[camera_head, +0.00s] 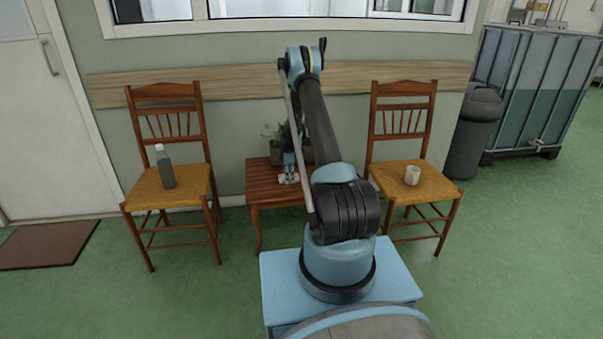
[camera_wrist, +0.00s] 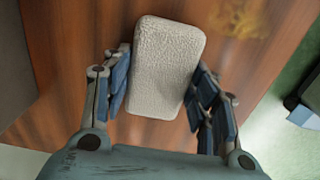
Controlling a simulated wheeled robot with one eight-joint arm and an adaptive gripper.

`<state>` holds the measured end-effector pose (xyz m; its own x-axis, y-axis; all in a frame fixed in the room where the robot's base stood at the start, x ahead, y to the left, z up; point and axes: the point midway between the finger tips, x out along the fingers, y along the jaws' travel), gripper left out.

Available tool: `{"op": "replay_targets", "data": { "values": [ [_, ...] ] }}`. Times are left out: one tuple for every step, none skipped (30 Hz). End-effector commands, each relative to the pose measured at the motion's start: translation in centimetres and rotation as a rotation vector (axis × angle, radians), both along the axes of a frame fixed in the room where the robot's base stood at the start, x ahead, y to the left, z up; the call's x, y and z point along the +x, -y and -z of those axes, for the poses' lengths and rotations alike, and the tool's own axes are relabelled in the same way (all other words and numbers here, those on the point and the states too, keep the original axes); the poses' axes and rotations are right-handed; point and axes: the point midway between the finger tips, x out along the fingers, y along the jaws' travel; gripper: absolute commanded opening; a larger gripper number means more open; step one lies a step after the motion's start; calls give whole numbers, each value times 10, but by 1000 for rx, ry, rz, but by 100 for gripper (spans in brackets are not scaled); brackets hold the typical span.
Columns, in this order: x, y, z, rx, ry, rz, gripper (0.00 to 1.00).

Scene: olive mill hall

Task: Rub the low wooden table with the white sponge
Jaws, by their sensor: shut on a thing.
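The low wooden table (camera_head: 262,180) stands against the wall between two chairs, partly hidden behind my arm. Its reddish-brown top (camera_wrist: 70,60) fills much of the wrist view. The white sponge (camera_wrist: 165,65) lies between the two fingers of my gripper (camera_wrist: 162,100), which is shut on it. In the wrist view the sponge is over the tabletop; I cannot tell if it touches the wood. A yellowish smear (camera_wrist: 243,18) shows on the top to the upper right of the sponge. In the head view my gripper (camera_head: 289,178) is small, over the table.
A potted plant (camera_head: 275,150) stands at the table's back, partly hidden by my arm. A dark bin (camera_head: 474,135) stands further right. Green floor is clear in front.

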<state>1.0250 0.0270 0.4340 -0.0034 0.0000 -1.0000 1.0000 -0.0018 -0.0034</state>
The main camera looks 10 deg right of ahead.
Motion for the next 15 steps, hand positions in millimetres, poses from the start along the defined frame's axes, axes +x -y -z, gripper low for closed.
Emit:
{"op": "replay_targets", "data": {
  "values": [
    [-1, -1, -6, 0, 0, -1, 27],
    [-1, -2, -16, 0, 0, -2, 27],
    [-1, -3, -21, 0, 0, -3, 27],
    [-1, -4, -23, 0, 0, -4, 27],
    [-1, -5, -26, 0, 0, -5, 27],
    [-1, -7, -29, 0, 0, -7, 27],
    [-1, -8, -32, 0, 0, -8, 27],
    [-1, -9, -34, 0, 0, -9, 27],
    [-1, -10, -38, 0, 0, -10, 27],
    [-1, -10, -41, 0, 0, -10, 27],
    [-1, -11, -44, 0, 0, -11, 27],
    [-1, -11, -47, 0, 0, -12, 27],
    [-1, -12, -50, 0, 0, -12, 27],
    [-1, -12, -53, 0, 0, -12, 27],
    [-1, -13, -56, 0, 0, -13, 27]
  ]
}}
